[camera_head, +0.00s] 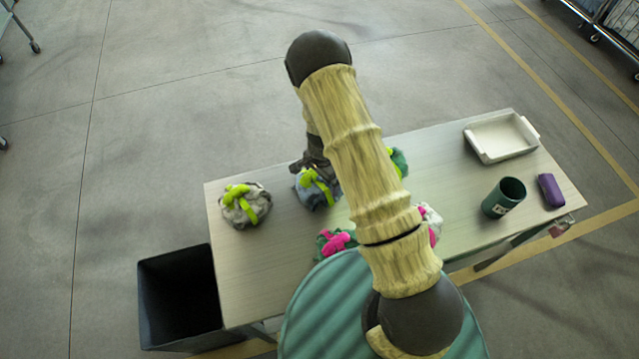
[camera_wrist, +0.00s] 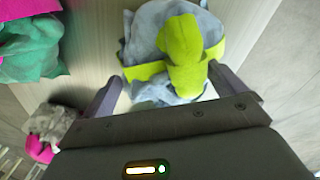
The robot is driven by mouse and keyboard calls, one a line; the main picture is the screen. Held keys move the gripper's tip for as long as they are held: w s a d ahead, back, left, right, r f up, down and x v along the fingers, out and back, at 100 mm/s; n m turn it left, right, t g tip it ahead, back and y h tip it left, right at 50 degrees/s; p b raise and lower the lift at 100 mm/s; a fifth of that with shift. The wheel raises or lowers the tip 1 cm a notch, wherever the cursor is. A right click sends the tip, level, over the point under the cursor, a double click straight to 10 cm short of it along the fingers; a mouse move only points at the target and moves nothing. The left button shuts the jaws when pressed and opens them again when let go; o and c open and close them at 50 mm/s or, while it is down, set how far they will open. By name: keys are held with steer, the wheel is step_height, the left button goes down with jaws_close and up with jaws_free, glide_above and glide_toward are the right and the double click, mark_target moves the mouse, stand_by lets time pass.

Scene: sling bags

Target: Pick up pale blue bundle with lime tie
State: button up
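The pale blue bundle (camera_head: 309,197) with its lime tie lies on the table, left of my arm in the head view. In the wrist view the pale blue bundle (camera_wrist: 146,40) fills the top middle, its lime tie (camera_wrist: 183,55) crossing it and knotted upright. My gripper (camera_head: 312,163) is at the bundle's far side in the head view, partly dark and hard to make out. In the wrist view my gripper (camera_wrist: 165,72) is open, with one finger on each side of the bundle's near part. Whether the fingers touch the cloth cannot be told.
A grey bundle with lime tie (camera_head: 259,205), a green pink-tied bundle (camera_head: 325,250), a whitish pink-tied bundle (camera_head: 432,214) and a green lime-tied bundle (camera_head: 400,160) share the table. A white tray (camera_head: 484,154), green cup (camera_head: 503,198) and purple case (camera_head: 550,190) stand right; a dark bin (camera_head: 152,305) stands left.

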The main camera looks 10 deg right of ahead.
mark_target(322, 180)
steer(key=shift+s, duration=0.1)
steer(key=c, duration=1.3)
steer(key=shift+r+b, duration=0.4)
steer(key=shift+r, duration=0.25)
steer(key=c, duration=0.4)
step_height(322, 180, up, 9)
steer(key=shift+f+b, duration=0.1)
steer(key=shift+b, duration=1)
jaws_close()
